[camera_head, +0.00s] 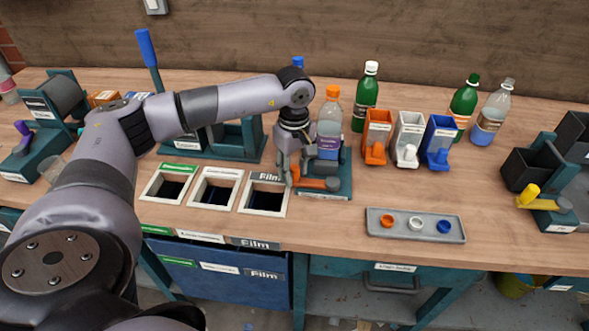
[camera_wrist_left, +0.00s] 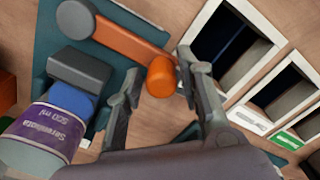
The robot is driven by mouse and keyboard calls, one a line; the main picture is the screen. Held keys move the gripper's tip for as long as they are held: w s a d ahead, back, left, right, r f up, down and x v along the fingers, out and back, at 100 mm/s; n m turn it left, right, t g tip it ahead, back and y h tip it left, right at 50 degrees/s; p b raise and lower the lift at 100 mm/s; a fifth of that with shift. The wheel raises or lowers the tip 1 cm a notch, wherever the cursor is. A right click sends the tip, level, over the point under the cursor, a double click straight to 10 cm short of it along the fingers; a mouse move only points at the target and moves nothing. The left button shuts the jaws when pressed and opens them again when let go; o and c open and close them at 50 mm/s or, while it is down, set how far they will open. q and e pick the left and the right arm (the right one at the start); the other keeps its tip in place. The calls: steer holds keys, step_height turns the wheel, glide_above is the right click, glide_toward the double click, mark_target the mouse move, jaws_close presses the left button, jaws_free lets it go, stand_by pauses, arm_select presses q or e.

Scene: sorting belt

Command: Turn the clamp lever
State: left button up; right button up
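The orange clamp lever (camera_head: 312,183) lies flat at the front of a teal clamp base (camera_head: 340,193). In the left wrist view the lever (camera_wrist_left: 130,40) runs from a dark round pivot to a rounded orange knob (camera_wrist_left: 162,77). A clear bottle with an orange cap and purple label (camera_head: 328,135) stands in the clamp, against a dark jaw block (camera_wrist_left: 78,70). My left gripper (camera_head: 289,178) is low by the lever's left end. In the wrist view its open fingers (camera_wrist_left: 159,68) stand either side of the knob; whether one touches it is unclear. My right gripper is out of view.
Three framed bin openings lie left of the clamp, the Film one (camera_head: 262,194) closest. A grey tray with caps (camera_head: 415,225) lies to the right. Orange, white and blue dispensers (camera_head: 408,138) and green bottles (camera_head: 365,97) stand behind. Another clamp with a yellow lever (camera_head: 540,200) is far right.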

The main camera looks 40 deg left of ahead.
arm_select(q)
steer(key=shift+o, duration=0.6)
steer(key=shift+r, duration=0.1)
step_height(320, 180, up, 12)
steer(key=shift+f, duration=0.2)
stand_by(0.4)
